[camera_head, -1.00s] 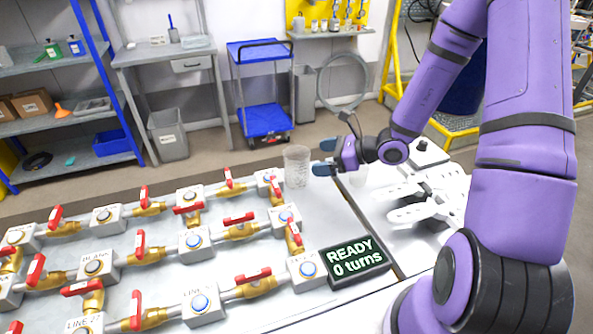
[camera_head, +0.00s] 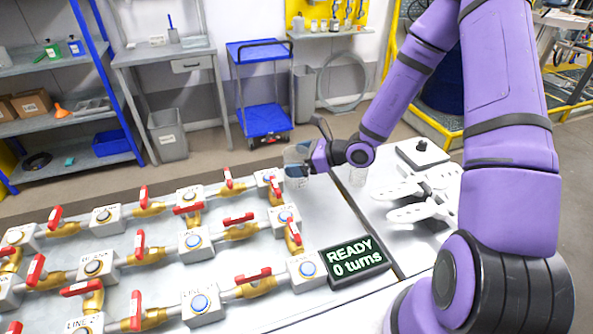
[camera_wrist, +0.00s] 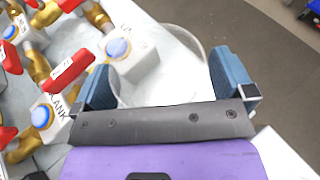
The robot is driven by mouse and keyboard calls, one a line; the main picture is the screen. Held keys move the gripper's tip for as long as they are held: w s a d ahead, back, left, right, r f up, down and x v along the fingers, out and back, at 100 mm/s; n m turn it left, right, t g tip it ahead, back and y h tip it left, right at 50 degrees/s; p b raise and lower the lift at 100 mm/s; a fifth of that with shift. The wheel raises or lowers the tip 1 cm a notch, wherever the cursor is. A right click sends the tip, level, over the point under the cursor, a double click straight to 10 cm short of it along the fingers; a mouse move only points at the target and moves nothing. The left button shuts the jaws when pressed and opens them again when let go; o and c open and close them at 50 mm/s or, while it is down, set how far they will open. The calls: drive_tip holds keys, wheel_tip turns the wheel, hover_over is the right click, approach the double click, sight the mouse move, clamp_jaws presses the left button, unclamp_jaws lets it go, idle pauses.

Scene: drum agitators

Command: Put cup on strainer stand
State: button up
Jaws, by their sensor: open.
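A clear cup (camera_head: 294,183) stands upright near the far edge of the light bench, beside the end of the valve rows. My gripper (camera_head: 299,168) is at the cup, coming in from the right. In the wrist view, my gripper (camera_wrist: 165,78) is open, with a blue finger on each side of the clear cup (camera_wrist: 188,38). Whether either finger touches it, I cannot tell. White forked pieces (camera_head: 425,200) lie further right; I cannot tell which thing is the strainer stand.
Rows of pipes with red-handled valves (camera_head: 240,220) and white button boxes fill the bench's left side. A display box (camera_head: 352,262) reads "READY 0 turns". A white block with a black knob (camera_head: 421,148) stands at the right. Bare bench (camera_head: 325,212) lies in front of the cup.

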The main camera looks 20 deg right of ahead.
drive_tip(key=c, duration=0.9)
drive_tip(key=shift+c, duration=0.2)
drive_tip(key=shift+r, duration=4.95)
drive_tip(key=w+d+m+t+h, duration=0.5)
drive_tip(key=w+d+m+h, duration=0.1)
drive_tip(key=w, duration=0.4)
drive_tip(key=shift+d+r+m+h, duration=0.3)
drive_tip(key=shift+d+m+h, duration=0.15)
drive_tip(key=shift+m, duration=0.25)
